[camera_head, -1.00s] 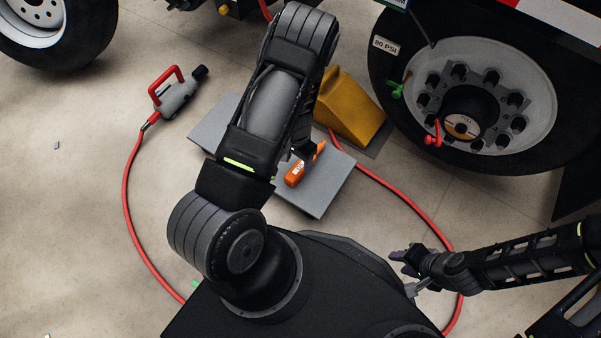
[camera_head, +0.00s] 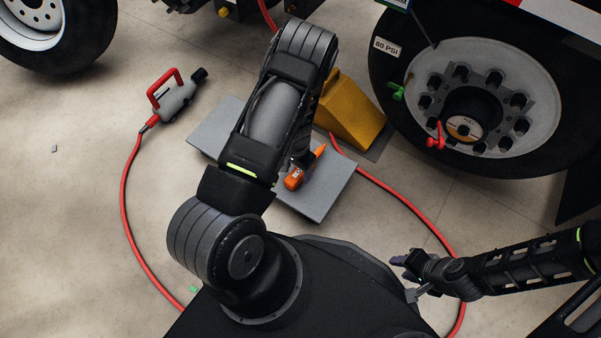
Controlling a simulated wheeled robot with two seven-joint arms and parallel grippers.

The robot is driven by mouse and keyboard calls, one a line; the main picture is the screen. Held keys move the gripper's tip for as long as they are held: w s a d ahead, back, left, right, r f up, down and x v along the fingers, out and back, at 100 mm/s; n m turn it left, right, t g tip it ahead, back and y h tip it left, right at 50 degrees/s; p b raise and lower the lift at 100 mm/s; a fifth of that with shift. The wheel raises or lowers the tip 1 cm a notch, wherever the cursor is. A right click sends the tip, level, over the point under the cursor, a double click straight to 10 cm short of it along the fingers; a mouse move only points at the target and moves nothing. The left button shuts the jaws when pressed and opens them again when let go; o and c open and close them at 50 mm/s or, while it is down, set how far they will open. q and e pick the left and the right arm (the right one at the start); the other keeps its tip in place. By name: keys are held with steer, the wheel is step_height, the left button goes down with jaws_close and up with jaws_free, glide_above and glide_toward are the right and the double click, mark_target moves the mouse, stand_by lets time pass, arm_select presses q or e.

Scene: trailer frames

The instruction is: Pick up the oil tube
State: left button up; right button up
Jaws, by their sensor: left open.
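The orange oil tube (camera_head: 294,180) lies on a grey board (camera_head: 325,196) on the floor, its narrow tip pointing up and to the right. My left arm reaches over the board and hides part of it. My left gripper (camera_head: 301,160) shows only in part below the forearm, right at the tube. It is open; whether its fingers touch the tube is hidden. My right gripper (camera_head: 405,269) is low on the right, away from the tube, and its jaw state is unclear.
A yellow wheel chock (camera_head: 352,112) stands just behind the board. A large wheel (camera_head: 540,115) is at the upper right. A grey and red air tool (camera_head: 176,98) lies left, with a red hose (camera_head: 125,200) curving along the floor. The floor at far left is mostly clear.

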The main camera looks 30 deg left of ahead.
mark_target(297, 174)
arm_select(q)
step_height(297, 174, down, 4)
steer(key=shift+r+b, duration=0.2)
steer(key=shift+b, duration=0.35)
steer(key=shift+c, duration=0.4)
jaws_close()
stand_by(0.4)
